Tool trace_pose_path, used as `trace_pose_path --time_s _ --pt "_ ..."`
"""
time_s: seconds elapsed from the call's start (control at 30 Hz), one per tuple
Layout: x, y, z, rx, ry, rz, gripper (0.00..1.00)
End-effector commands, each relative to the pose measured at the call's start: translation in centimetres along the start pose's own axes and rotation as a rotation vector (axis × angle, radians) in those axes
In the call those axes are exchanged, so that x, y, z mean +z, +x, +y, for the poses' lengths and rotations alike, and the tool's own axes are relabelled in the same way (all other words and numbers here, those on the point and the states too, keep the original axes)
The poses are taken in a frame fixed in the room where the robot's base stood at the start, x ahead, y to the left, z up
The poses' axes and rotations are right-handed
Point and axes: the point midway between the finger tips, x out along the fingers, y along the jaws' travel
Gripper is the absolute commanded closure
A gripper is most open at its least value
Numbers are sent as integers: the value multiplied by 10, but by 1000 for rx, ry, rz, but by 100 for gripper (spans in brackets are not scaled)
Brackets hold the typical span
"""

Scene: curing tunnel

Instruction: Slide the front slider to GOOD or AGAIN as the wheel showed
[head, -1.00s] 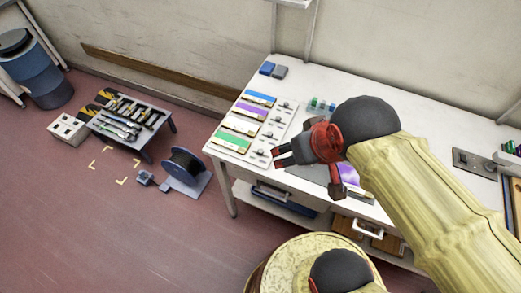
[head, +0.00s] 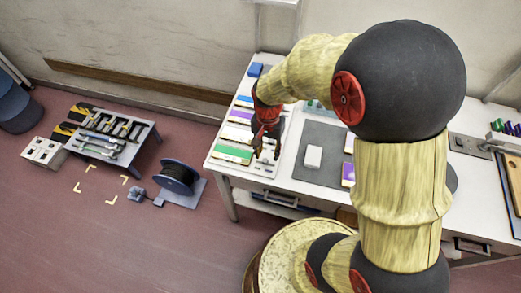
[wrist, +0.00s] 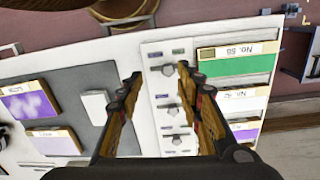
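A white slider panel lies on the table, with several grey knobs in a column in the wrist view. Its front slider (wrist: 168,69) is the one nearest my base, beside the green card (wrist: 236,64). I cannot read GOOD or AGAIN on the panel, and no turning wheel that shows a result can be made out. My gripper (wrist: 160,73) is open and empty above the panel, its fingers to either side of the knob column. In the head view my gripper (head: 266,145) points down over the panel and hides much of it.
A grey mat (head: 317,139) right of the panel holds a white block (head: 313,156) and purple cards (head: 348,173). A blue block (head: 256,69) lies at the table's back left. A tool stand (head: 115,133) and a cable reel (head: 179,177) stand on the floor at left.

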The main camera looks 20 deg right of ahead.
Motion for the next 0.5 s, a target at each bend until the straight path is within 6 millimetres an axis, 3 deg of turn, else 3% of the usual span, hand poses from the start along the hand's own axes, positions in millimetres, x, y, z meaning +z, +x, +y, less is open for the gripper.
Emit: trace_pose_path --time_s 0.1,0.27,0.5 --pt "-12 -8 -11 -30 119 30 64" --pt "-13 -6 -12 -36 206 33 64" --pt "-14 23 -12 -35 214 32 64"
